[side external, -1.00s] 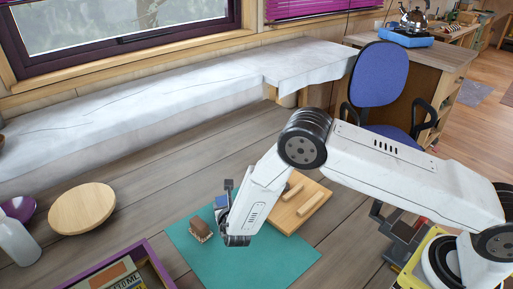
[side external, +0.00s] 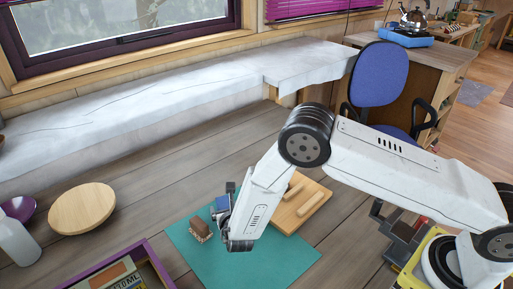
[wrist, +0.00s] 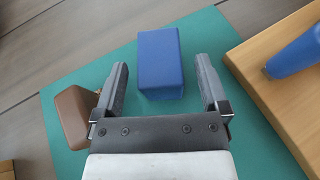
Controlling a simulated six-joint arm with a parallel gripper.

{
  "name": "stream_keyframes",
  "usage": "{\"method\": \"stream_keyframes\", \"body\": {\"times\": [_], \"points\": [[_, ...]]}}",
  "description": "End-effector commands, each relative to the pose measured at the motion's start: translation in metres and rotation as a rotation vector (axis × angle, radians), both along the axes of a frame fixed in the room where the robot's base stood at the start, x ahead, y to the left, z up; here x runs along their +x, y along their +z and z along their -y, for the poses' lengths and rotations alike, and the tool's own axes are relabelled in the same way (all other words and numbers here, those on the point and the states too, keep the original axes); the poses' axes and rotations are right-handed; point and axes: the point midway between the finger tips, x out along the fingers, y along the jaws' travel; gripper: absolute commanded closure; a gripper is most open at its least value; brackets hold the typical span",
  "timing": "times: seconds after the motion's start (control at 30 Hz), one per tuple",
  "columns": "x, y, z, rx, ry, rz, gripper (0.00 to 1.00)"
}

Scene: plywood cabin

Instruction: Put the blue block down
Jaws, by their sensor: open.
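The blue block (wrist: 160,62) stands on the green mat in the wrist view, ahead of and between the two fingers. Gaps show on both sides of it, so neither finger appears to touch it. My gripper (wrist: 161,66) is open. In the side external view the blue block (side external: 222,203) is partly hidden behind my gripper (side external: 228,215), which is low over the mat. I cannot tell from there how far the fingers reach around it.
The green mat (side external: 285,262) lies on the plank table. A brown block (wrist: 70,117) is beside the left finger. A wooden board (wrist: 262,82) with a blue piece (wrist: 295,54) is at right. A purple-rimmed box (side external: 155,262) stands in front, left of the mat.

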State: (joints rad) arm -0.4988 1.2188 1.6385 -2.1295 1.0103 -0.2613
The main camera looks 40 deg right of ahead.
Motion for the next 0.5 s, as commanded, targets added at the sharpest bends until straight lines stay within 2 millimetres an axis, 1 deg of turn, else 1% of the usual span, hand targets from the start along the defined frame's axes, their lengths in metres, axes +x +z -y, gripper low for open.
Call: {"method": "stream_keyframes", "body": {"times": [0.3,0.5], "points": [[-0.042,0.020,-0.019,0.001,0.004,0.002,0.06],[-0.066,0.031,-0.028,0.000,0.002,0.001,0.06]]}}
